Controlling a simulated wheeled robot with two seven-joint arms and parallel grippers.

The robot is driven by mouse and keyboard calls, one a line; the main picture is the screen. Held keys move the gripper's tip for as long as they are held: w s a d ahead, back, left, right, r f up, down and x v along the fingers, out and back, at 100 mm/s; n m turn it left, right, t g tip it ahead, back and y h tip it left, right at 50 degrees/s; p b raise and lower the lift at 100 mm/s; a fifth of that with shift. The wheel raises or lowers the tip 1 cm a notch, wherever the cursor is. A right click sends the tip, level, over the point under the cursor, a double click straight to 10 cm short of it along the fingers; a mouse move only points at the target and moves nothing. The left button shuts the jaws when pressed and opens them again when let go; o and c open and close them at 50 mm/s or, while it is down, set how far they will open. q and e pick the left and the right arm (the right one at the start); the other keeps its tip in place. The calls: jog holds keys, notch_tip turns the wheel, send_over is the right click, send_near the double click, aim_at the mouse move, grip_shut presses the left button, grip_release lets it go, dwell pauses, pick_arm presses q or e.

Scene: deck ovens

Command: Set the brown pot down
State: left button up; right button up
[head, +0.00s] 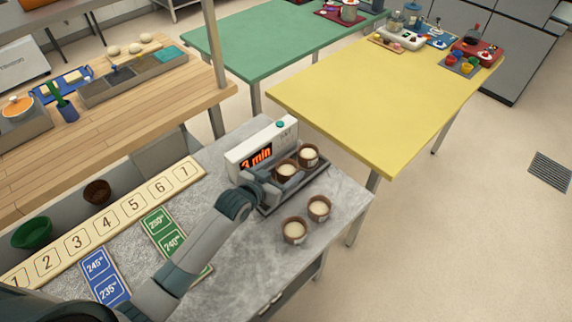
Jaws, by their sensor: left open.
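Brown pots with pale filling stand at the right of the grey marble counter. One brown pot (287,168) is right at my left gripper (284,184), which is open; whether the fingers touch the pot cannot be told. Another brown pot (309,155) stands just behind it to the right, and both appear to be on a dark tray (318,178). Two more brown pots (319,206) (294,231) stand on the counter in front of the tray. My left arm hides part of the tray and counter. My right gripper is out of view.
A white timer (262,146) reading "3 min" stands behind the tray. A numbered strip (105,222), blue cards (105,278) and green cards (162,233) lie to the left, with a green bowl (32,233) and a small brown bowl (97,192). A yellow table (375,105) is beyond.

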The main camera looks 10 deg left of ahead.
pick_arm(q)
jog(key=p+v, duration=0.6)
jog(key=v, duration=0.2)
jog(key=shift+s+r, duration=0.15)
jog(key=shift+r, duration=0.1)
jog(key=shift+s+a+r, duration=0.15)
jog(key=shift+s+a, duration=0.1)
jog(key=shift+s, duration=0.35)
